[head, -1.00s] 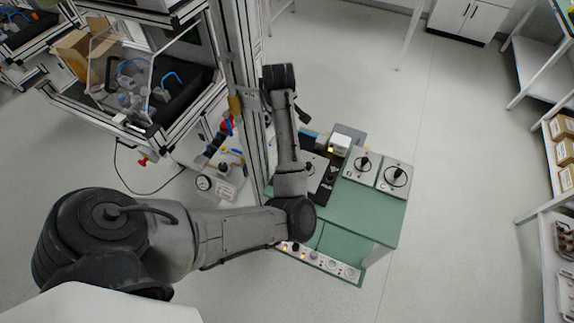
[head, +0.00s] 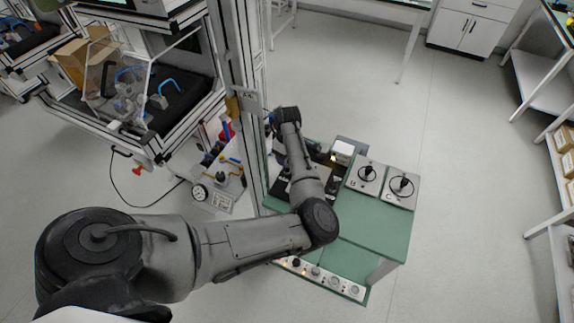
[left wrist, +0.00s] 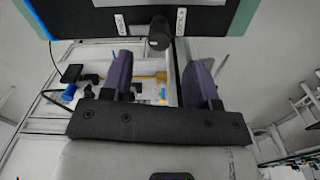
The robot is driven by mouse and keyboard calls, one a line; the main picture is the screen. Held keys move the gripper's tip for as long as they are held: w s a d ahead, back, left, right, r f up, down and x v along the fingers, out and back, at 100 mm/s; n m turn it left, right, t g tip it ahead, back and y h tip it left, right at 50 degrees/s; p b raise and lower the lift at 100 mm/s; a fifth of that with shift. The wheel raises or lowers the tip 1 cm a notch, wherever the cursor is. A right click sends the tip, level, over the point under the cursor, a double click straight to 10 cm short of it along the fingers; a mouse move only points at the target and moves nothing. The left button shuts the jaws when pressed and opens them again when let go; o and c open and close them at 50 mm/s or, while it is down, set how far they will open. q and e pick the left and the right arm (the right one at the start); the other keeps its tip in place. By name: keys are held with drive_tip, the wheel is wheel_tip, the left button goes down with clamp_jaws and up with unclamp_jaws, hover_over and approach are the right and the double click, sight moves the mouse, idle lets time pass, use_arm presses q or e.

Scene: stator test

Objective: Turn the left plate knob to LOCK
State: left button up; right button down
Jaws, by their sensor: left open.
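In the left wrist view a black knob (left wrist: 158,32) stands out from a dark panel edge (left wrist: 85,18), between two small white labels; the text is too small to read surely. My left gripper (left wrist: 158,60) is open and empty. Its two purple-grey fingers are apart, one on each side of the knob's line, and the knob shows just beyond their tips. I cannot tell whether they touch it. In the head view my left arm reaches over the left part of the green bench (head: 375,232), and its gripper and this knob are hidden there. My right gripper is not in view.
Two grey plates with black dial knobs, one (head: 367,173) left of the other (head: 402,186), sit at the bench's right. A white block (head: 342,150) stands at its back. A metal frame post (head: 240,75) rises close beside my left arm.

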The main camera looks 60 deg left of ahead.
use_arm(q)
drive_tip(key=shift+f+b, duration=0.3)
drive_tip(key=shift+f, duration=2.35)
drive_tip(key=c, duration=0.9)
